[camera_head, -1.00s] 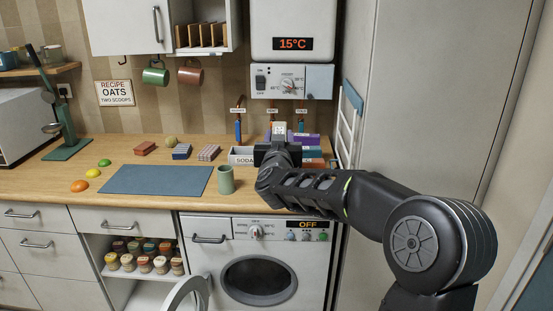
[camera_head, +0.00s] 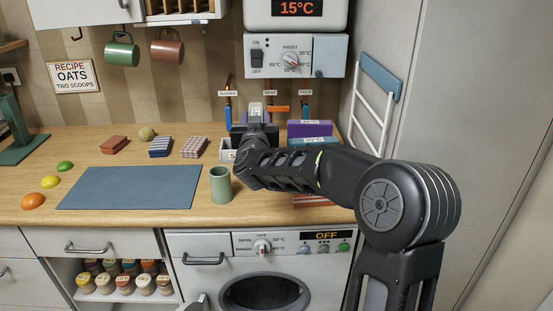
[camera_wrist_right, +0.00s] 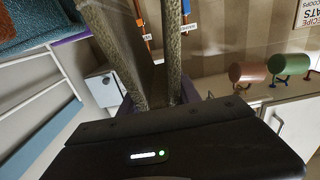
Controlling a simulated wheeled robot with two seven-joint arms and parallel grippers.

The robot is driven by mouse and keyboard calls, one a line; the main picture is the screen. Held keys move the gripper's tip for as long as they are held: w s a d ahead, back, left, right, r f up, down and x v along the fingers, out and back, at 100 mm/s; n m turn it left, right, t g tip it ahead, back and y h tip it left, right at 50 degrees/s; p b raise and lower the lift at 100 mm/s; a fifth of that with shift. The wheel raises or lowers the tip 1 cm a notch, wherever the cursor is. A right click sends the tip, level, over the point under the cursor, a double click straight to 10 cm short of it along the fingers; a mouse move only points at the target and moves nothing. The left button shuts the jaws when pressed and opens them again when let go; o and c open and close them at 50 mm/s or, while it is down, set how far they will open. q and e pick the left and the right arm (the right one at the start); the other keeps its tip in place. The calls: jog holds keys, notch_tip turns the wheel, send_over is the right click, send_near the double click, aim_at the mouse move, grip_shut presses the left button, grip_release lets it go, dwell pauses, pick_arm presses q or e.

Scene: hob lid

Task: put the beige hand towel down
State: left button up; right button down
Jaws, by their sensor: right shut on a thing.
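My right gripper (camera_head: 255,125) is at the back of the counter, beneath the water heater, with its fingers pointing away. By the right wrist view (camera_wrist_right: 152,98), it is shut on the beige hand towel (camera_wrist_right: 172,50). The towel shows there as two rough grey-beige strips running out from the fingers, with a gap between them. In the head view the gripper hides the towel, and I cannot tell whether it touches anything beneath.
Beside the gripper are a white labelled bin (camera_head: 226,156), a purple item (camera_head: 309,128) and a teal one (camera_head: 311,141). A green cup (camera_head: 220,185) stands in front-left, next to a blue mat (camera_head: 130,188). A white rack (camera_head: 372,120) stands right. Pipes (camera_head: 229,115) hang behind.

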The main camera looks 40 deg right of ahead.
jog(key=shift+s+r, duration=0.15)
notch_tip(320, 180, down, 6)
dwell(0.5)
jog(key=shift+f, duration=0.2)
notch_tip(320, 180, down, 4)
jog(key=shift+r, duration=0.2)
jog(key=shift+f, duration=0.1)
jog(key=c, duration=0.9)
grip_release()
jog(key=shift+o, duration=0.2)
